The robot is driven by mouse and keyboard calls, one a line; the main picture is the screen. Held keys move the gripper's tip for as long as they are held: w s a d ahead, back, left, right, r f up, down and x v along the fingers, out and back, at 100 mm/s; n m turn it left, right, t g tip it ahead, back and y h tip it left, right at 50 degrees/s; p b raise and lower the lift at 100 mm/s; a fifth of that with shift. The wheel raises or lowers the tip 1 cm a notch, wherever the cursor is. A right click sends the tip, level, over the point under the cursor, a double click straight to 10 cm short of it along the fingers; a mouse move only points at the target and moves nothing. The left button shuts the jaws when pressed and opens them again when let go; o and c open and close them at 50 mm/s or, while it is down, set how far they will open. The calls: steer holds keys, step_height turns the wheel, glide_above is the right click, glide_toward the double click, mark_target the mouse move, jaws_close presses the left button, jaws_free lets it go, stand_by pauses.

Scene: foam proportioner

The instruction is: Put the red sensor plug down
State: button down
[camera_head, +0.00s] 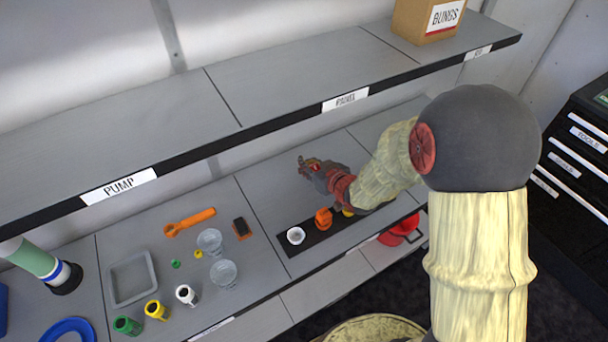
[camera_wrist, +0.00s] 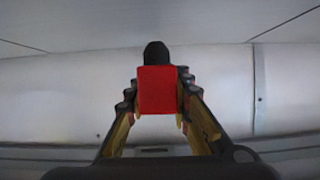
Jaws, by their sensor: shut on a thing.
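The red sensor plug (camera_wrist: 157,90) shows in the wrist view as a red block with a dark rounded end. My gripper (camera_wrist: 157,98) is shut on it, with a finger on each side. In the head view my gripper (camera_head: 312,170) is above the back part of the lower shelf, left of my forearm. The plug is too small there to make out clearly. Whether it touches any surface cannot be told.
Two clear cups (camera_head: 224,273), an orange tool (camera_head: 190,221) and a grey tray (camera_head: 132,278) are left. The upper shelf edge (camera_head: 250,130) runs overhead. Bare shelf (camera_head: 265,190) lies left of my gripper.

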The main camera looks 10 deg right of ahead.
mark_target(304, 178)
steer(key=shift+w+a+f, duration=0.2)
steer(key=shift+w+f, duration=0.35)
steer(key=shift+f, duration=0.2)
steer(key=shift+w+a+f+b, duration=0.1)
steer(key=shift+w+f+b, duration=0.1)
steer(key=shift+f+b, duration=1.2)
steer(key=shift+f, duration=0.35)
steer(key=shift+f, duration=0.15)
steer(key=c, duration=1.6)
jaws_free()
